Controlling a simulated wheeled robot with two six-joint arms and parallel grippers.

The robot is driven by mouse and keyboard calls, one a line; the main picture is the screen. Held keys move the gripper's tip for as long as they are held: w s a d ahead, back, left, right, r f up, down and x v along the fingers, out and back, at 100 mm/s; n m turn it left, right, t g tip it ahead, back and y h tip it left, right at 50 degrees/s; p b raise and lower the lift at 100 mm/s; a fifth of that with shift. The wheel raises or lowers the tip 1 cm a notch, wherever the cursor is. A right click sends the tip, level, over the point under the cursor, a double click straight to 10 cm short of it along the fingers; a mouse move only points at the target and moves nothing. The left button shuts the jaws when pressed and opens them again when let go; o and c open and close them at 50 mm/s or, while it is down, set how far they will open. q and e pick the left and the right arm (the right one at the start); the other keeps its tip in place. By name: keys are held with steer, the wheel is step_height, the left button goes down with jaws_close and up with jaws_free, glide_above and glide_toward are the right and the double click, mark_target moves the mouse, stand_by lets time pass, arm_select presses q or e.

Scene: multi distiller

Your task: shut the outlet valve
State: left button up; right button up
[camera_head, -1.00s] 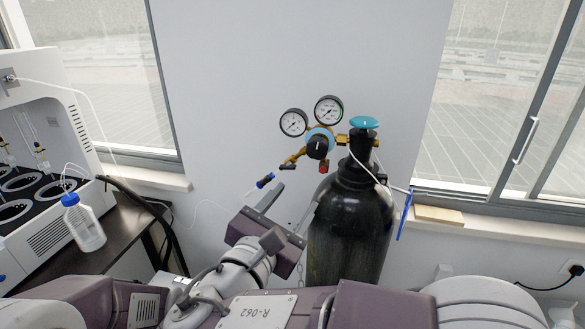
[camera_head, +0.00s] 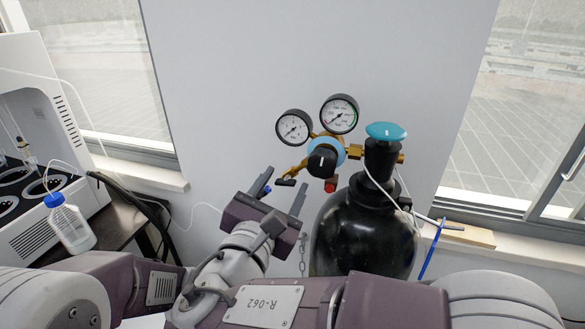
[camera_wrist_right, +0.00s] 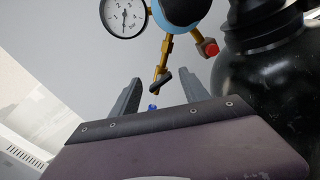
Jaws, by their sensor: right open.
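The outlet valve (camera_head: 286,182) is a small black lever on the brass outlet pipe of the regulator. It also shows in the wrist view (camera_wrist_right: 162,80), above and between my fingers. My right gripper (camera_head: 284,187) is open and empty, its fingers pointing up toward the valve from below. In the wrist view the two grey fingers (camera_wrist_right: 160,92) stand either side of the pipe's lower end, where a blue hose fitting (camera_wrist_right: 152,106) shows. I cannot tell whether the lever lies between the fingertips in depth. My left gripper is not in view.
The black gas cylinder (camera_head: 365,236) with its teal top knob (camera_head: 386,131) stands close right of the gripper. Two gauges (camera_head: 339,114), a black regulator knob (camera_head: 321,161) and a red fitting (camera_head: 331,185) are above. A blue-capped bottle (camera_head: 70,224) stands at left.

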mark_target(292, 174)
steer(key=x, duration=0.5)
steer(key=shift+w+d, duration=0.1)
steer(key=shift+w, duration=0.1)
jaws_close()
steer(key=shift+f+m+b, duration=0.25)
steer(key=shift+m+b, duration=0.15)
steer(key=shift+b, duration=0.1)
steer(key=m+b, duration=0.6)
steer(key=b, duration=0.2)
steer(key=shift+f, duration=0.1)
steer(key=shift+m+b, duration=1.8)
steer(key=shift+b, duration=0.05)
steer(key=shift+r, duration=0.3)
